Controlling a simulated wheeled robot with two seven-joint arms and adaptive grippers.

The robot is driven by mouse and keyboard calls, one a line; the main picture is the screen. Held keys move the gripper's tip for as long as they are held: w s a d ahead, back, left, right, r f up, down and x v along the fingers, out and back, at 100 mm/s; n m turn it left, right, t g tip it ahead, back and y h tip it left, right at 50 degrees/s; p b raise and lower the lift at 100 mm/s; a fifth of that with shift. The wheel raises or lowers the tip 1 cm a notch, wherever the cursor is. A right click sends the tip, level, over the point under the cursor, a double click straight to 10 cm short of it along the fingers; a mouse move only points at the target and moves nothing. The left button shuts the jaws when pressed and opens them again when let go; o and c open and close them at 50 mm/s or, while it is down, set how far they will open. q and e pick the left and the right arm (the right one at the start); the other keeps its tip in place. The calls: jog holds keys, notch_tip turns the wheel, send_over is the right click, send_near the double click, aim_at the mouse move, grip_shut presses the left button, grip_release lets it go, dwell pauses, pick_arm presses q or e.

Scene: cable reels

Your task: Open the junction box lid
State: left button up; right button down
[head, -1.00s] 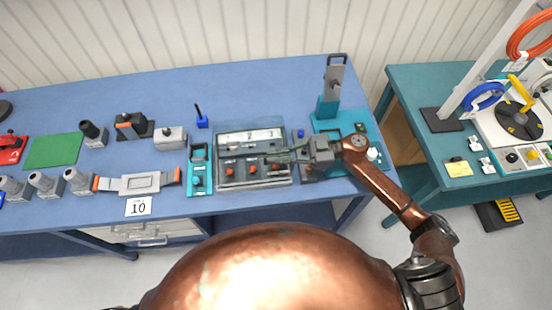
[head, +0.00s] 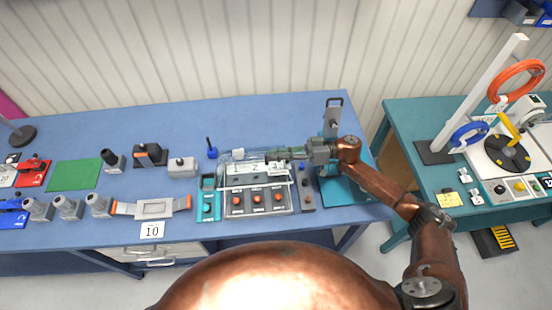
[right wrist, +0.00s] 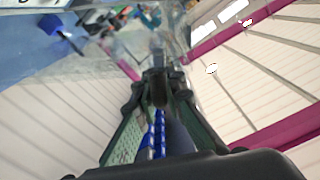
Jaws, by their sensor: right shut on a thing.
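The junction box (head: 257,202) is a grey box on the blue bench with several orange-red knobs inside. Its clear lid (head: 238,168) is raised at the back of the box, tilted up off the front part, so the knobs are uncovered. My right gripper (head: 272,156) comes in from the right and is shut on the lid near its upper edge. In the right wrist view the fingertips (right wrist: 160,84) close on a clear, see-through part of the lid; the exact contact is hard to make out. My left gripper is not in view.
A teal unit (head: 208,206) stands left of the box, and a grey strip with buttons (head: 306,192) stands right of it. A grey block (head: 181,167) and a blue-based item (head: 212,152) lie left.

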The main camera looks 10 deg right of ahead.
jog(key=shift+w, duration=0.15)
jog(key=c, duration=2)
grip_release()
jog(key=d, duration=1.2)
jog(key=shift+c, duration=0.2)
